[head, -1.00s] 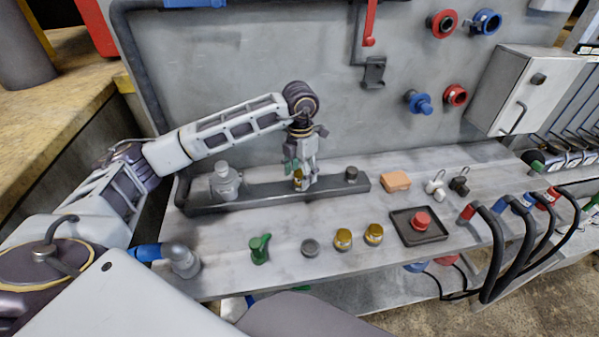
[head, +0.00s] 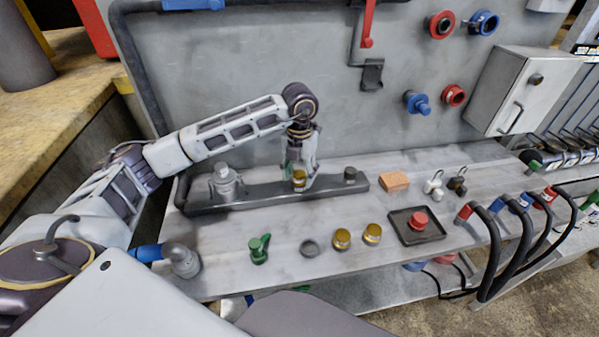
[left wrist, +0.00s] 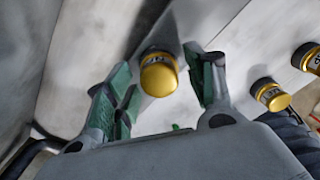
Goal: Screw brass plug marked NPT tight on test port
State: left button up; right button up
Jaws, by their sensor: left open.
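A brass plug (head: 299,180) stands upright at the middle of the dark rail (head: 240,193) on the bench. In the left wrist view, the brass plug (left wrist: 159,75) lies between my left gripper's green finger pads, with a gap on both sides. My left gripper (head: 301,172) is open around it and points down; the gripper also shows in the wrist view (left wrist: 160,88). My right gripper is not in view.
Two more brass plugs (head: 342,239) (head: 373,233) stand on the bench in front, beside a grey ring (head: 310,248) and a green fitting (head: 259,249). A grey fitting (head: 224,181) and a dark cap (head: 350,174) sit on the rail. A tray (head: 432,236) holds a red knob.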

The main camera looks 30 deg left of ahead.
pick_arm(q)
jog(key=shift+n, duration=0.5)
jog(key=shift+n+p, duration=0.4)
jog(key=shift+n, duration=2.2)
jog(key=shift+n+p, duration=0.65)
jog(key=shift+n, duration=1.95)
